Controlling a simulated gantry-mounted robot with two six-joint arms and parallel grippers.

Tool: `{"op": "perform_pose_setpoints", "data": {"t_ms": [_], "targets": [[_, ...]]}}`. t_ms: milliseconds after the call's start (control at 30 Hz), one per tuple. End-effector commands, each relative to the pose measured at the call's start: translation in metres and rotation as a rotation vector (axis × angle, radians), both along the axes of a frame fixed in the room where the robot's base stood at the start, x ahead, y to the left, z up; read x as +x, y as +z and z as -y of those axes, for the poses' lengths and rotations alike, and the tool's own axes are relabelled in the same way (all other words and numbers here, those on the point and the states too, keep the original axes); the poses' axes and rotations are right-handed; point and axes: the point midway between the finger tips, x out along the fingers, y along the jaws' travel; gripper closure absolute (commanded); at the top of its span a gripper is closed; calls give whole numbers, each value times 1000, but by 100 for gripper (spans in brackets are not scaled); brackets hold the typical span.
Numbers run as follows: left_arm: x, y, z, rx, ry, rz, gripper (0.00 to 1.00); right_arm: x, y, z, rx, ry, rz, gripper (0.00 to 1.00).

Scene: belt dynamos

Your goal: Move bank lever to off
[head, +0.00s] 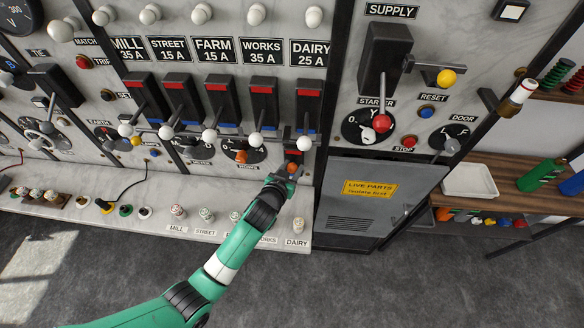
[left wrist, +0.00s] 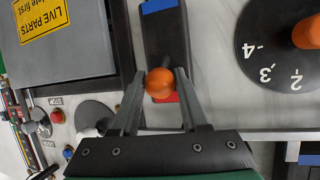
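The bank lever (head: 292,167) is a short dark lever with an orange ball knob, low on the panel beneath the DAIRY switch. In the left wrist view its knob (left wrist: 160,84) stands in front of a dark plate with a blue band at the top of the picture and a red band partly hidden behind the knob. My left gripper (head: 290,174) is at the lever. Its two fingers (left wrist: 160,80) lie on either side of the knob and appear to touch it. The off marking cannot be read. My right gripper is not in view.
Several feeder levers with white knobs (head: 255,139) hang just above my left gripper. An orange dial knob (head: 241,157) is close on the left. The grey LIVE PARTS cabinet (head: 352,207) is close on the right. A ledge (head: 262,239) with small labelled knobs runs below.

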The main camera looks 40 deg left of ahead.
Motion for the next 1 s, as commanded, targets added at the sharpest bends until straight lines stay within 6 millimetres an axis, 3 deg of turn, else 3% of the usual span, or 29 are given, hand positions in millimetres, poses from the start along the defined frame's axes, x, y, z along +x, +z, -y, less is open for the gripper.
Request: {"op": "perform_pose_setpoints", "data": {"t_ms": [33,133,1000], "targets": [[0,0,0,0,0,0,84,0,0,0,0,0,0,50],[0,0,0,0,0,0,100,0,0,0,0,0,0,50],[0,0,0,0,-1,1,100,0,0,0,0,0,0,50]]}}
